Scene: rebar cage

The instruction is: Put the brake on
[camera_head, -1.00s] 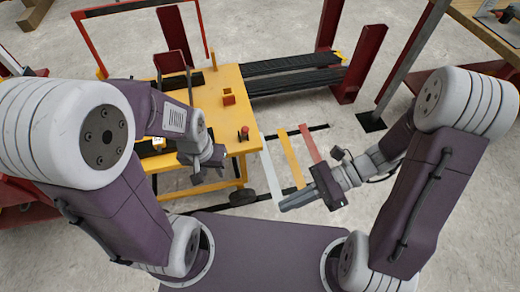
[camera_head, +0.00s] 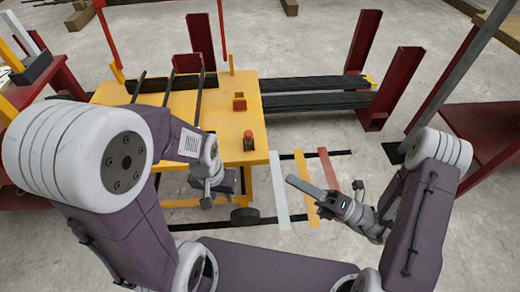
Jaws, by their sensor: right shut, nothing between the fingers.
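A yellow cart (camera_head: 180,95) stands ahead of me, left of centre. A short dark lever with a red knob (camera_head: 249,136) sits near its front right corner; I cannot tell for sure that it is the brake. A dark wheel (camera_head: 245,215) shows under that corner. My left gripper (camera_head: 207,200) hangs before the cart's front edge, pointing down; its fingers are too small and partly hidden to read. My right gripper (camera_head: 303,187) is shut and empty, right of the cart and over the striped floor area, pointing left, apart from the knob.
Coloured strips, white (camera_head: 279,185), yellow (camera_head: 305,190) and red (camera_head: 328,170), lie right of the cart. A red table (camera_head: 490,140) stands at right, a red rack (camera_head: 50,85) at left.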

